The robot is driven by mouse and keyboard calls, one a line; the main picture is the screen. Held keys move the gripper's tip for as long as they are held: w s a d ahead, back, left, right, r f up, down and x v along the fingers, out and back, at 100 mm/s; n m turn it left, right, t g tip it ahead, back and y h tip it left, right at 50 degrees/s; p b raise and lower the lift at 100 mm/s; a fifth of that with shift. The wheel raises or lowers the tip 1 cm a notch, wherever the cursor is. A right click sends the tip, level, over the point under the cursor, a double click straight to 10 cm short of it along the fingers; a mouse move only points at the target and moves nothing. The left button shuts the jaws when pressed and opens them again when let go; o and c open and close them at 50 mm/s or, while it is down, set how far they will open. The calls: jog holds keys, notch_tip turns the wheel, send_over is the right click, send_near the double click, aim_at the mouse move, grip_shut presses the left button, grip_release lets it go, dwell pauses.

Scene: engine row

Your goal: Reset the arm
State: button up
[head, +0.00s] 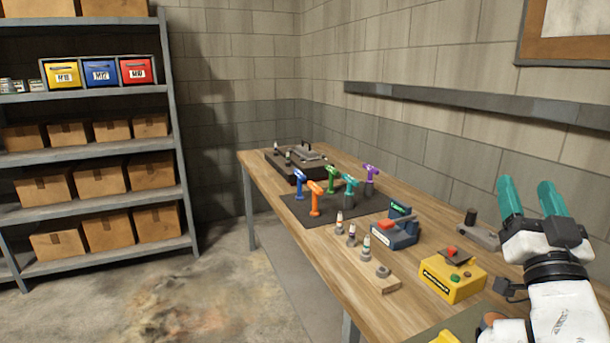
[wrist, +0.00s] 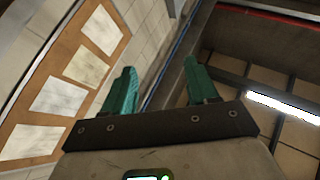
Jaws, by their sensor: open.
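My gripper (head: 531,190) is at the right of the head view, on my white arm, with its two teal fingers pointing up. It is raised above the near right part of the wooden workbench (head: 330,250). In the wrist view my gripper (wrist: 157,85) shows its two fingers spread apart. Nothing is between them. The wrist view looks up at the wall and ceiling.
Several coloured power drivers (head: 315,197) stand on a dark mat. A blue device (head: 394,233), a yellow box with buttons (head: 452,277) and a wooden block with bottles (head: 365,265) are on the bench. A shelf rack (head: 90,150) stands left. Floor between is clear.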

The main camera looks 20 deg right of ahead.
jog(key=a+f+n+g+y, duration=0.1)
jog(key=a+f+g+y, duration=0.25)
jog(key=f, duration=0.65)
jog(key=a+f+n+g+y, duration=0.1)
jog(key=a+f+g+y, duration=0.2)
jog(key=f, duration=0.6)
jog(key=a+f+n+g+y, duration=0.1)
jog(key=a+f+g+y, duration=0.3)
jog(key=f, duration=0.6)
jog(key=s+a+f+n+g+y, duration=0.2)
jog(key=s+a+f+n+g, duration=0.25)
jog(key=s+a+f, duration=0.6)
jog(key=s+d+f+g, duration=0.2)
jog(key=s+f+g, duration=0.2)
jog(key=s+f, duration=0.4)
jog(key=s, duration=0.3)
jog(key=shift+s+m, duration=0.25)
jog(key=shift+m, duration=0.1)
jog(key=shift+f, duration=0.1)
